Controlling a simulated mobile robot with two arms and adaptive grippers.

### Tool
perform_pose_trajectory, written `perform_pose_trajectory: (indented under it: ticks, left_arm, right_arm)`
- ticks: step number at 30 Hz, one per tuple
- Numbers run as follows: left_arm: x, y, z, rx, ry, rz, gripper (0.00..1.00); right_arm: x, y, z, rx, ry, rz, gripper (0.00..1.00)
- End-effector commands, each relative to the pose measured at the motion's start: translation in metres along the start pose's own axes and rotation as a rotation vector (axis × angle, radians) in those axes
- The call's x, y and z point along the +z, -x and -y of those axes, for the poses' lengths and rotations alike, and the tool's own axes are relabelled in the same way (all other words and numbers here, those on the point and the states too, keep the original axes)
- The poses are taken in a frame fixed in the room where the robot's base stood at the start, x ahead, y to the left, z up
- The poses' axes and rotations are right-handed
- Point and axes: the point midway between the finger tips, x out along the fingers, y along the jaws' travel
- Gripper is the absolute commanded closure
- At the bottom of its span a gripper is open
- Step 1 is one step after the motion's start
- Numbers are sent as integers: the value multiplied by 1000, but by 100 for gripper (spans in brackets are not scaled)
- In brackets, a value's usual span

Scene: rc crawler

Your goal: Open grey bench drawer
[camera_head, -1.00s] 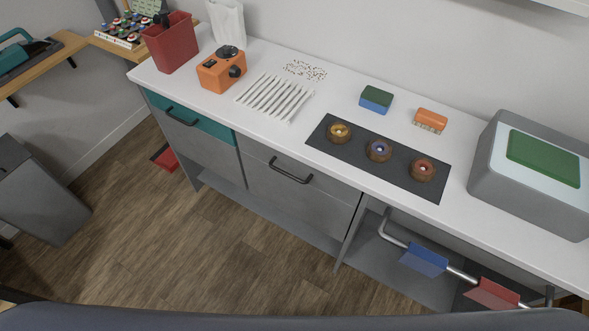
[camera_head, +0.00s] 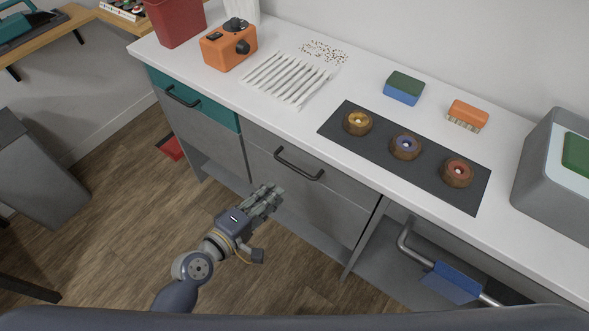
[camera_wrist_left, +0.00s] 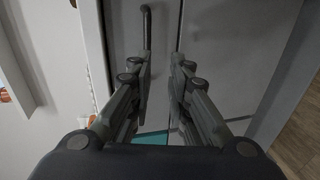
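The grey bench drawer (camera_head: 345,186) is shut, flush in the bench front beside a teal drawer. Its dark bar handle (camera_head: 299,166) runs across the front. The handle also shows at the top of the left wrist view (camera_wrist_left: 147,27). My left gripper (camera_head: 271,196) is in front of the grey bench front, below and left of the handle. In the left wrist view its two fingers (camera_wrist_left: 162,62) stand apart with an empty gap between them. The handle is beyond the fingertips, nearer the left finger, not between them. My right gripper is not in view.
The teal drawer (camera_head: 208,106) is shut at the left. The white worktop (camera_head: 290,122) carries an orange device (camera_head: 228,45), white sticks and a dark mat (camera_head: 340,134) with three round pieces. A blue flap (camera_head: 452,283) hangs on a rail lower right. Wooden floor in front is open.

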Motion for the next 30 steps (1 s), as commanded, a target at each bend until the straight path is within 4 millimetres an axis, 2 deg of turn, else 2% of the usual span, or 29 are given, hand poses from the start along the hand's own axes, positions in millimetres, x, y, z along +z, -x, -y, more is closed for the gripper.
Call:
perform_pose_trajectory:
  ticks: [3,7,15,21,30]
  left_arm:
    - [3,0,-14,33,28,11,83]
    - [3,-12,-18,39,32,11,83]
    - [3,-63,-20,38,30,10,83]
    - [4,-93,-20,36,29,10,83]
    - [4,-107,-20,35,27,11,83]
  right_arm:
    - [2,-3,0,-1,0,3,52]
    - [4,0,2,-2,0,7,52]
    - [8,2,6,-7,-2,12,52]
    - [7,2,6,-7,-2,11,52]
    - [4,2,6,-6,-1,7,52]
